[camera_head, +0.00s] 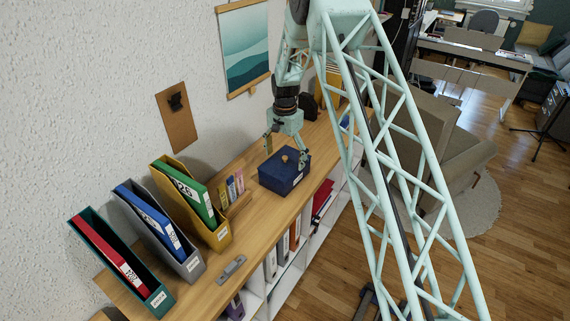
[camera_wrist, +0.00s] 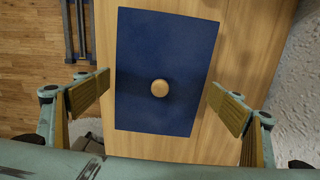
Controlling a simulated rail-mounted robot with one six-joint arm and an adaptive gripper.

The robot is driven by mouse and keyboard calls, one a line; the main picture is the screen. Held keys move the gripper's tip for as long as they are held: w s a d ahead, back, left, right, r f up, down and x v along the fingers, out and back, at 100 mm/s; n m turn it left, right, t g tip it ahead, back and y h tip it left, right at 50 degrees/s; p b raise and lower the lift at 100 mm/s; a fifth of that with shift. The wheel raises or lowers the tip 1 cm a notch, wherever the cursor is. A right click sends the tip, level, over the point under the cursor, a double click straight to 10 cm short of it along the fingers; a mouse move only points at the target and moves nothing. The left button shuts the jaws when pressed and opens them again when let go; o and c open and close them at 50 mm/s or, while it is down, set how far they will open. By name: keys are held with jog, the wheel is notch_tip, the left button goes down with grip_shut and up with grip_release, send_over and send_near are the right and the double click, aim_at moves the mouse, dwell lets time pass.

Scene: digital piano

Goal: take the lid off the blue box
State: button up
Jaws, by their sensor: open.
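The blue box (camera_head: 273,181) stands on the wooden shelf top, with its lid (camera_head: 290,164) on it. A small round wooden knob (camera_head: 284,158) sits on the lid. In the wrist view the lid (camera_wrist: 165,50) fills the middle, and the knob (camera_wrist: 160,88) is near its centre. My gripper (camera_head: 286,150) is above the box, pointing down. In the wrist view my gripper (camera_wrist: 160,104) is open, with one finger pad on each side of the lid and the knob between them. Nothing is held. I cannot tell the exact height of the fingertips above the lid.
File holders with coloured binders (camera_head: 195,200) stand left of the box. Small upright books (camera_head: 235,186) are close beside it. A grey stapler-like item (camera_head: 231,269) lies at the front. A textured wall is behind. Shelf top between the stapler-like item and the box is clear.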

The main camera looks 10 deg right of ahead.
aim_at(285, 157)
jog(key=shift+c, duration=0.4)
jog(key=shift+s, duration=0.15)
jog(key=c, duration=1.2)
jog(key=shift+f, duration=0.1)
jog(key=shift+c, duration=0.3)
jog(key=shift+r, duration=0.3)
jog(key=shift+c, duration=0.9)
jog(key=shift+a+r, duration=0.2)
jog(key=shift+r, duration=0.3)
grip_shut()
notch_tip(285, 157, up, 2)
jog(key=shift+d+r+b, duration=0.1)
jog(key=shift+d+b, duration=0.05)
jog(key=shift+b, duration=0.2)
jog(key=s+a+b, duration=0.1)
jog(key=s+a, duration=0.1)
jog(key=s, duration=0.5)
jog(key=s+a+r+b, duration=0.1)
jog(key=s+a, duration=0.1)
jog(key=s, duration=0.6)
jog(key=shift+a+r, duration=0.25)
jog(key=shift+a, duration=0.1)
